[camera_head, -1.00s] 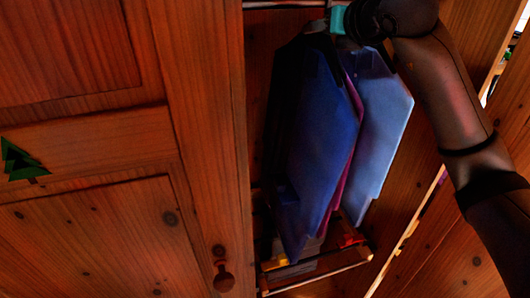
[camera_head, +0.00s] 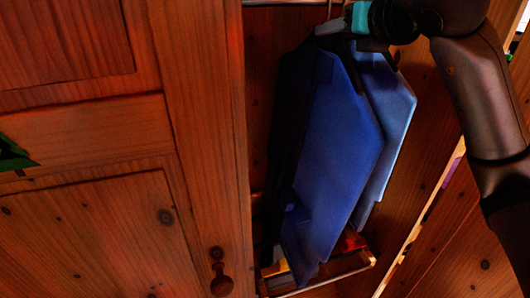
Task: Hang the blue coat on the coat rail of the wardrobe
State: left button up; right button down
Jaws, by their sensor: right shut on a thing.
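The blue coat (camera_head: 335,150) hangs inside the open part of the wardrobe (camera_head: 200,120), its broad front facing me. My right gripper (camera_head: 348,22) is at the top of the coat, shut on it or its hanger; the fingertips are partly hidden. A thin hook (camera_head: 329,10) shows just above the coat's shoulder. The coat rail (camera_head: 285,2) is a pale bar at the top edge of the picture. I cannot tell whether the hook rests on the rail.
A shelf or rack with a pale front bar (camera_head: 325,280) and several small items lies below. The wardrobe's left door has a knob (camera_head: 221,284) and a green tree ornament (camera_head: 12,156).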

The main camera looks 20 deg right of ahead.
jog(key=s+b, duration=0.3)
jog(key=s, duration=0.6)
jog(key=shift+b, duration=0.35)
jog(key=shift+f+b+v, duration=0.2)
jog(key=shift+b+v, duration=0.15)
jog(key=shift+v, duration=0.75)
jog(key=shift+s, duration=0.15)
jog(key=s+b, duration=0.4)
jog(key=s, duration=0.9)
jog(key=shift+f, duration=0.15)
